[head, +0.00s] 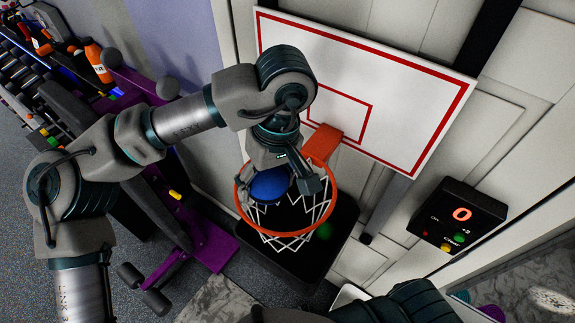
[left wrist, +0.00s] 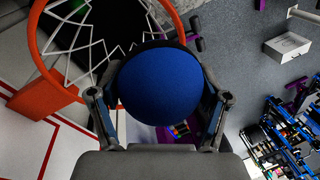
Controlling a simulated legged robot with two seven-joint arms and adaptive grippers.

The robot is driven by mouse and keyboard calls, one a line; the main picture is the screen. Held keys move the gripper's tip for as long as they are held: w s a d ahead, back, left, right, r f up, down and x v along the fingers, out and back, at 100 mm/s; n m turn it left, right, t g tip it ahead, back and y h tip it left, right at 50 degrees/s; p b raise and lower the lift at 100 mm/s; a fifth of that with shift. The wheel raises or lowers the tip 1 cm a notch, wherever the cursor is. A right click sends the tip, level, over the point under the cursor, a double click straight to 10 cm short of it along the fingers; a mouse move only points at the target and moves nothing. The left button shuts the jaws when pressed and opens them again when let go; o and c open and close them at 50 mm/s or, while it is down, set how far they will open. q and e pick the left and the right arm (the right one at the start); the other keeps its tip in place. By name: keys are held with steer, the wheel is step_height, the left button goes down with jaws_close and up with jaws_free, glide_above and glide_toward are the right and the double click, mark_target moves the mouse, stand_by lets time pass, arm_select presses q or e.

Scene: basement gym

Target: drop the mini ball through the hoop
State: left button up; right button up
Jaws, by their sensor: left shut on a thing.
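The blue mini ball (head: 269,185) is in my left gripper (head: 285,183), which is shut on it. In the head view the ball shows over the left part of the hoop's ring. The orange hoop (head: 240,206) has a white net (head: 292,241) and is fixed to a white backboard (head: 355,75) with red lines. In the left wrist view the ball (left wrist: 160,82) sits between both fingers, and the hoop (left wrist: 42,60) is beside it at the upper left. The ball's exact height above the ring is hard to tell. My right gripper is not in view.
A black bin (head: 345,222) stands below the net, with something green inside. A black scoreboard (head: 457,214) showing 0 is on the wall at the right. A purple and black bench (head: 205,245) and a dumbbell rack (head: 20,75) stand at the left.

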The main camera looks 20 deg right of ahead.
arm_select(q)
steer(key=shift+w+d+f, duration=0.2)
steer(key=shift+w+d, duration=0.4)
steer(key=shift+w, duration=0.05)
steer(key=shift+w+d+f, duration=0.15)
steer(key=shift+w+d, duration=0.25)
steer(key=shift+d, duration=0.25)
steer(key=shift+w+d+f, duration=0.1)
steer(key=shift+w+d, duration=0.35)
steer(key=shift+d, duration=0.25)
steer(key=shift+w+d+f, duration=0.15)
steer(key=shift+w+d, duration=0.25)
steer(key=shift+d, duration=0.25)
steer(key=shift+a, duration=0.35)
steer(key=shift+s+f+b, duration=0.15)
steer(key=shift+f+b, duration=0.25)
steer(key=shift+f, duration=0.3)
steer(key=o, duration=1)
steer(key=shift+a, duration=0.1)
